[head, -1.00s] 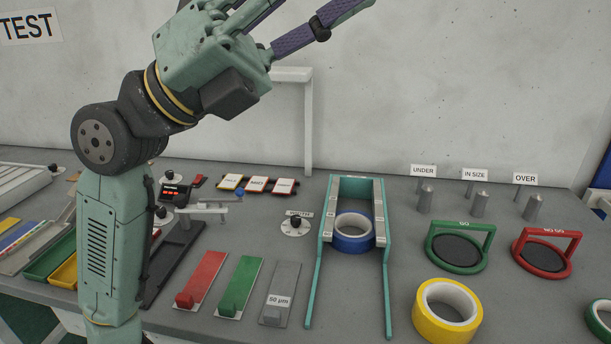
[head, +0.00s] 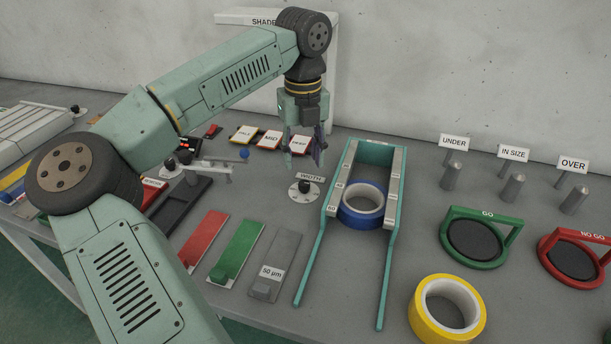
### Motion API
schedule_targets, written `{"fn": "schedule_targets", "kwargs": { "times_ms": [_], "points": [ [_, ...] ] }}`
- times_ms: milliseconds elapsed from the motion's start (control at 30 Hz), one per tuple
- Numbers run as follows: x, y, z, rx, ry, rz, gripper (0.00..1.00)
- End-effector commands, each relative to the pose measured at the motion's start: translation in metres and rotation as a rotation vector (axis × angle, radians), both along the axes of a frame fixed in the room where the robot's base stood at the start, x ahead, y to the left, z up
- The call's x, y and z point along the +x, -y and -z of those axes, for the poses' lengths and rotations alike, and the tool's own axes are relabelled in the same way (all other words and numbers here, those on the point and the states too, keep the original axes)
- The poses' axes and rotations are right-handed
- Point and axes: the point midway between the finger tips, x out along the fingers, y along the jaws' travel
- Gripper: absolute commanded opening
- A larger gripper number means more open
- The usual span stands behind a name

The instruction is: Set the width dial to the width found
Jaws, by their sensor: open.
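The width dial (head: 305,189) is a black knob on a round white plate, with a sign reading WIDTH (head: 311,177) just behind it. My gripper (head: 305,160) points down just above and behind the dial, fingers open and empty, apart from the knob as far as I can see. The dial's pointer setting is too small to read. A teal width gauge (head: 330,242) with pale marked rails stands to the right of the dial. A blue tape roll (head: 361,216) sits between its rails, near the marks at its front half.
A yellow tape roll (head: 420,312) lies at the front right. A green GO ring (head: 473,262) and a red NO GO ring (head: 549,262) lie at the right. Metal posts (head: 512,188) stand behind them. Red (head: 206,236), green (head: 240,246) and grey (head: 281,249) plates lie in front of the dial.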

Motion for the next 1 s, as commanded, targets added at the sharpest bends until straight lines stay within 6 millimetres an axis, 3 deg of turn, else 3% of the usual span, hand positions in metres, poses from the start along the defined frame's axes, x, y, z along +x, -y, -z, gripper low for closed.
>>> {"fn": "schedule_targets", "kwargs": {
  "times_ms": [200,400,800,1000],
  "points": [
    [-0.001,0.001,0.040,-0.004,-0.004,0.005,0.41],
    [-0.001,0.001,0.066,-0.004,-0.001,0.003,0.41],
    [0.000,0.001,0.074,-0.005,0.002,0.004,0.40],
    [0.000,0.002,0.074,-0.005,0.002,0.004,0.27]
  ]
}}
